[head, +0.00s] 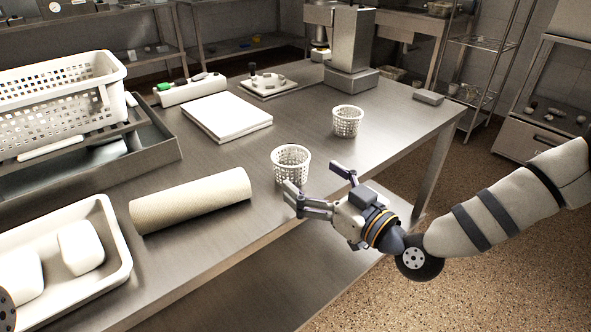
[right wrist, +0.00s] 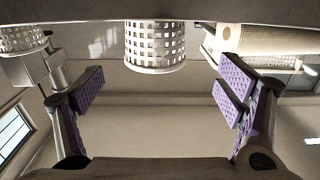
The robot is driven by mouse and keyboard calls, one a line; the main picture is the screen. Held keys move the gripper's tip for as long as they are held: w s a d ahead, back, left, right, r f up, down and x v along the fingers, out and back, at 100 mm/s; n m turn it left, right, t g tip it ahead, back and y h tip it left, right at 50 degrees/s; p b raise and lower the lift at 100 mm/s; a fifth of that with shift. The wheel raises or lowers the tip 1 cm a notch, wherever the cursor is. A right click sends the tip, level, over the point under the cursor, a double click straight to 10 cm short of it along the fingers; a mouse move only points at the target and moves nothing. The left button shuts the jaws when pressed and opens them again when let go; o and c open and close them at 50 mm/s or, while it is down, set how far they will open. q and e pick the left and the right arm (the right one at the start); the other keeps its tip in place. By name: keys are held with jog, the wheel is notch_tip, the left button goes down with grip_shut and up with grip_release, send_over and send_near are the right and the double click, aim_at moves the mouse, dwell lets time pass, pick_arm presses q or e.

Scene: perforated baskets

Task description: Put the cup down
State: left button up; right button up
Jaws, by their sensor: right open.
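A small white perforated cup (head: 291,163) stands upright on the steel table near its front edge. A second, similar cup (head: 347,121) stands farther back to the right. My right gripper (head: 318,188) is open and empty, just in front and to the right of the nearer cup, with its fingers pointing towards it. In the right wrist view the nearer cup (right wrist: 155,46) shows beyond the spread, purple-padded fingers (right wrist: 162,92), centred between them and apart from both. The other cup (right wrist: 22,39) is at the upper left there. My left gripper is not in view.
A beige roll (head: 190,200) lies left of the nearer cup. A white tray (head: 115,240) with white blocks is at the front left. A stack of white sheets (head: 227,117) lies behind. A white basket (head: 60,95) stands at the left. The table between the cups is clear.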

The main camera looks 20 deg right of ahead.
aim_at(291, 154)
jog(key=x, duration=0.8)
jog(key=shift+w+d+r, duration=0.15)
jog(key=shift+d, duration=0.1)
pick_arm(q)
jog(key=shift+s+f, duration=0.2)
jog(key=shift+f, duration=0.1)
pick_arm(e)
jog(key=c, duration=1)
jog(key=shift+r, duration=0.15)
